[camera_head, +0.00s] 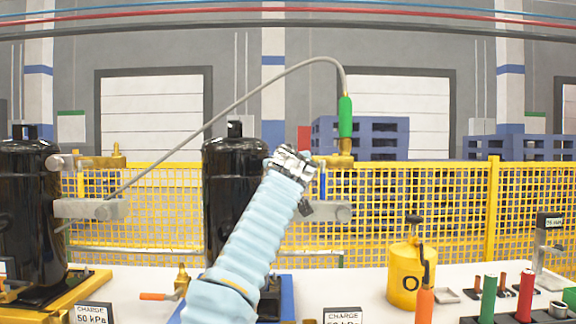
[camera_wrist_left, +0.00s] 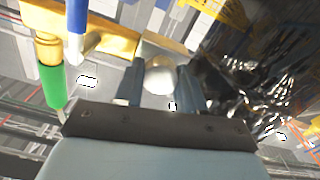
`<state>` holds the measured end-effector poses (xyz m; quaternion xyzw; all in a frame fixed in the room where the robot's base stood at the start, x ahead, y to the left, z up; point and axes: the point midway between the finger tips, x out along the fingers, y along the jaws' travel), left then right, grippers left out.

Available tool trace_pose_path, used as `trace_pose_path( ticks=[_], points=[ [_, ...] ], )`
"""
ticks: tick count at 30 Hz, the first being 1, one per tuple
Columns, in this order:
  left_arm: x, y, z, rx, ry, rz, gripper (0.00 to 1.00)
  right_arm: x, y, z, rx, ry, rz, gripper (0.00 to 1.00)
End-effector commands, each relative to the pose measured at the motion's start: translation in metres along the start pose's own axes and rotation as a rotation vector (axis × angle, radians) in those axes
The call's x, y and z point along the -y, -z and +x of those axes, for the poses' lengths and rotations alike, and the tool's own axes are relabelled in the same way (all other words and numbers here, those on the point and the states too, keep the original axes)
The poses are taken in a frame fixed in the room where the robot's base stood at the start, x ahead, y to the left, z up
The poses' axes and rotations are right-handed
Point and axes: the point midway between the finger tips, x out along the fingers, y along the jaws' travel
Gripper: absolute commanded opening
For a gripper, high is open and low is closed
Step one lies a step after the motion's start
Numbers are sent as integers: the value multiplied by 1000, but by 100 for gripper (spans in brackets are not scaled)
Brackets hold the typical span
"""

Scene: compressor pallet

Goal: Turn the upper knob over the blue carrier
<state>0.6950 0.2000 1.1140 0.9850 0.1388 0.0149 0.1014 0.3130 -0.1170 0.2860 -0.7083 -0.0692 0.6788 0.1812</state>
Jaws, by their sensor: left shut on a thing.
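The black compressor (camera_head: 222,170) stands on the blue carrier (camera_head: 287,291) in the middle of the head view. My left gripper (camera_head: 288,158) is raised beside its upper part, at the brass valve (camera_head: 340,160). In the left wrist view the round silver upper knob (camera_wrist_left: 160,77) sits between the two fingers of my left gripper (camera_wrist_left: 163,88), which is shut on it. In the head view my gripper hides this knob. A green hose fitting (camera_head: 345,117) stands upright on the brass valve; it also shows in the left wrist view (camera_wrist_left: 53,86). My right gripper is in neither view.
A grey hose (camera_head: 230,108) arches from the green fitting to the left. A grey lower block (camera_head: 335,212) sits below the valve. Another black compressor (camera_head: 28,220) on a yellow carrier (camera_head: 65,298) stands left. A yellow canister (camera_head: 405,275) stands right. A yellow mesh fence (camera_head: 430,210) runs behind.

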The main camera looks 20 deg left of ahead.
Motion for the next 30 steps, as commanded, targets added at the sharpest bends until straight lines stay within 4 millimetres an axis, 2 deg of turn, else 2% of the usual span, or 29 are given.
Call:
trace_pose_path(
  ticks=[2,3,8,16,20,23,27,30],
  points=[
    [0,-4,1,9,2,2,9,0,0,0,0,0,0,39],
    [0,-4,1,9,2,2,41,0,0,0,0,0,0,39],
    [0,-3,1,6,1,2,65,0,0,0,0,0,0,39],
    [0,-2,0,3,0,2,65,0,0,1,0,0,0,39],
    [0,-4,-10,2,-2,1,65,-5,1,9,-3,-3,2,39],
    [0,-7,-26,0,-4,0,65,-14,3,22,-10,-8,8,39],
    [1,-10,-61,1,-5,-1,65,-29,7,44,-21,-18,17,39],
    [1,-8,-86,1,-4,-1,65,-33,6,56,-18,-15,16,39]
  ],
)
